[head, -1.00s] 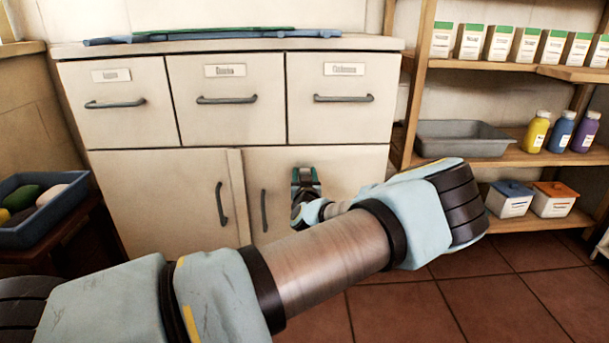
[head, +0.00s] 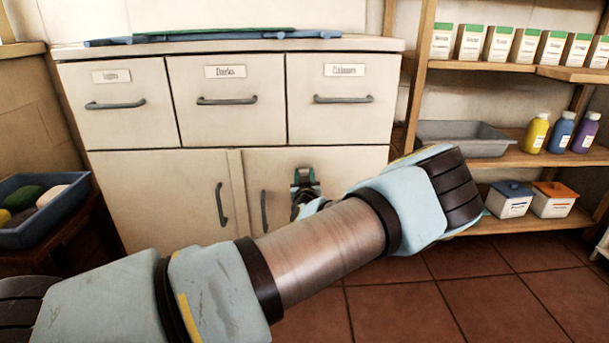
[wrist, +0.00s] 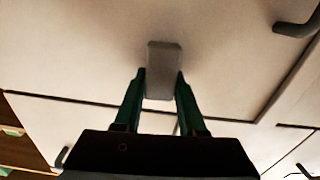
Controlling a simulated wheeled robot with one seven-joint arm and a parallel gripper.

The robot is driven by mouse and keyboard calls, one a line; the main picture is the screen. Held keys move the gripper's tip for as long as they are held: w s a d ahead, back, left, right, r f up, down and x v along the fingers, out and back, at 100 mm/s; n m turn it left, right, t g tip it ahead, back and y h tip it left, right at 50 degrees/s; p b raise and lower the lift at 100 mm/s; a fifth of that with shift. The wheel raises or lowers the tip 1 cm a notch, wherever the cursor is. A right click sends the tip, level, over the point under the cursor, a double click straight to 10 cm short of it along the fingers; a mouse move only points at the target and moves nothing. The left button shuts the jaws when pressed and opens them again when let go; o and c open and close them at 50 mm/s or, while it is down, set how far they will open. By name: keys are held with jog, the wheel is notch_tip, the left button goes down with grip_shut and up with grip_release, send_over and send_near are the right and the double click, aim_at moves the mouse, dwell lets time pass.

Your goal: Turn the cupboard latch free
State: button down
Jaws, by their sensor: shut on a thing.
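The cupboard latch (wrist: 164,58) is a small grey block on the pale cupboard front in the wrist view. My gripper (wrist: 160,80) has its two green fingers on either side of the latch, shut on it. In the head view my gripper (head: 305,178) is against the upper part of the right cupboard door (head: 345,165), just right of that door's dark handle (head: 264,211). The gripper hides the latch there. The cupboard doors look closed.
Three drawers with dark handles (head: 343,99) are above the doors. A shelf unit (head: 490,66) with boxes, bottles and a grey tray (head: 462,138) stands at right. A blue crate (head: 40,225) is at left. Tiled floor (head: 480,285) is clear at lower right.

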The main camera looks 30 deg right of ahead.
jog(key=n, duration=0.4)
jog(key=shift+w+a+p, duration=0.2)
jog(key=shift+a+p, duration=0.05)
jog(key=shift+p, duration=0.1)
jog(key=n, duration=0.4)
jog(key=shift+w+a+f+n+b, duration=0.1)
jog(key=shift+a+f+n+b, duration=0.1)
jog(key=shift+f+n+b, duration=0.15)
jog(key=n+b, duration=0.2)
jog(key=n, duration=0.2)
jog(key=shift+a+f, duration=0.1)
jog(key=shift+f, duration=0.1)
jog(key=shift+f+n+b, duration=0.2)
jog(key=shift+n+b, duration=0.85)
jog(key=shift+n, duration=1.2)
jog(key=shift+c, duration=2.4)
grip_release()
jog(key=shift+a, duration=0.1)
